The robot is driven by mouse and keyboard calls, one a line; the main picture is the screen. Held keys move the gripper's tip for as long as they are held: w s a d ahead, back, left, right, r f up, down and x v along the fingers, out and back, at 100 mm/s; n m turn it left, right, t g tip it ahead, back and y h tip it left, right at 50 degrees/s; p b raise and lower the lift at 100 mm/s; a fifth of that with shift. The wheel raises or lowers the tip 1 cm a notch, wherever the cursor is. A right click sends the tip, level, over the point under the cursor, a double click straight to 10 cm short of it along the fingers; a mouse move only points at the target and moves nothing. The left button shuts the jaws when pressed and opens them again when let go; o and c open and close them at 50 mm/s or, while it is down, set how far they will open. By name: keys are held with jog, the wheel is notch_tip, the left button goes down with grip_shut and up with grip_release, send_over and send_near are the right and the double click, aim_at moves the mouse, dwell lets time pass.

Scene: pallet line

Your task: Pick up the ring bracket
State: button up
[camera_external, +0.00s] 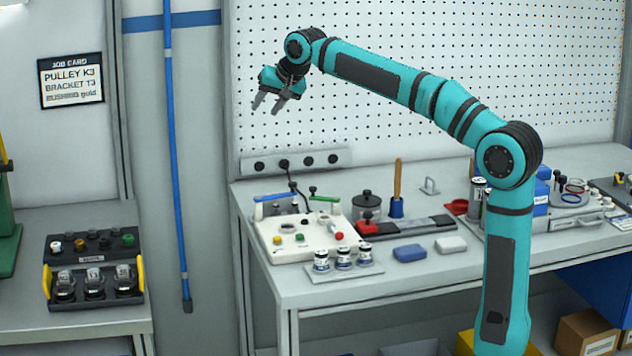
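My gripper (269,104) hangs high over the back left of the workbench, in front of the pegboard. Its two grey fingers point down and stand apart, with nothing visible between them. A small grey metal bracket-like piece (430,187) sits at the back of the bench, right of the brush with the orange handle. It may be the ring bracket, but it is too small to be sure. It is well below and to the right of my gripper.
The workbench (345,288) holds a white button panel (290,240), a tray of small jars (343,271), a blue block (409,253), a white block (450,245) and a dark pot (367,206). A dark rack (93,285) stands on the left table.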

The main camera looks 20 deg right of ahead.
jog(key=s+a+f+g+h, duration=0.1)
jog(key=a+f+g, duration=0.15)
jog(key=a, duration=0.85)
jog(key=s+a+f+g+h, duration=0.1)
jog(key=a+f, duration=0.3)
jog(key=a, duration=0.8)
jog(key=s+a+f+g+h, duration=0.1)
jog(key=s+a+f, duration=0.45)
jog(key=a, duration=0.35)
jog(key=s+a+f+g+h, duration=0.1)
jog(key=s+a+f+g, duration=0.1)
jog(key=s+a+f, duration=0.5)
jog(key=f, duration=0.3)
jog(key=a+f, duration=0.1)
jog(key=f, duration=0.1)
jog(key=w+a+f, duration=0.1)
jog(key=f, duration=0.2)
jog(key=shift+a+f, duration=0.1)
jog(key=shift+f, duration=0.2)
jog(key=shift+s+f, duration=0.15)
jog(key=shift+f, duration=2.5)
jog(key=c, duration=0.7)
notch_tip(320, 180, up, 10)
